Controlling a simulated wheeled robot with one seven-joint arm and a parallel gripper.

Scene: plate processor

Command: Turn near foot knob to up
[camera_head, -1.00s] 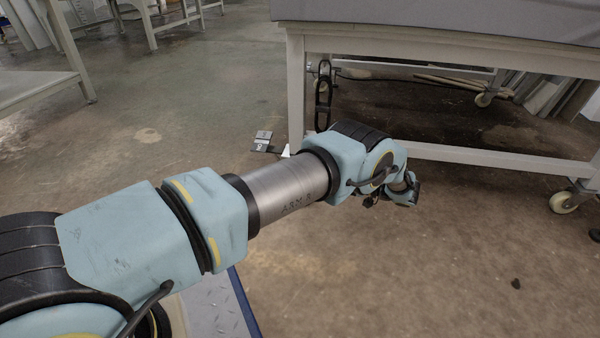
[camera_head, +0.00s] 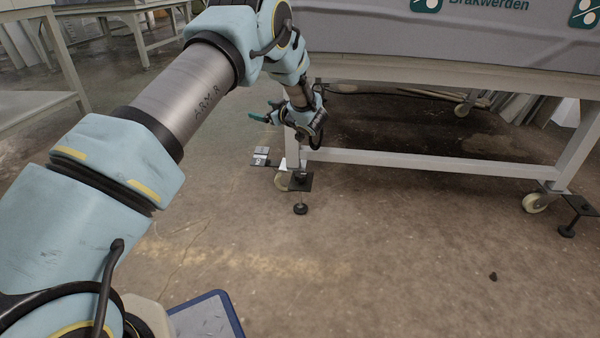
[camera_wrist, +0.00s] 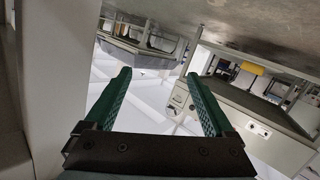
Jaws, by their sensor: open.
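The near foot (camera_head: 300,208) is a black disc on a short stem, standing on the floor at the front left leg of the processor table. A black plate and a dark knob-like part sit above it, close to the caster; the knob's setting is too small to tell. My gripper (camera_head: 264,117) is above and a little left of this foot, beside the table leg, and apart from the knob. In the wrist view my gripper (camera_wrist: 160,80) has its two green fingers spread with nothing between them. The knob is not identifiable there.
The table leg (camera_head: 293,145) stands close by my wrist, and a low crossbar (camera_head: 420,160) runs right from it. Small tags (camera_head: 261,155) show left of the foot. A second black foot (camera_head: 567,231) is at the far right. Open floor lies in front.

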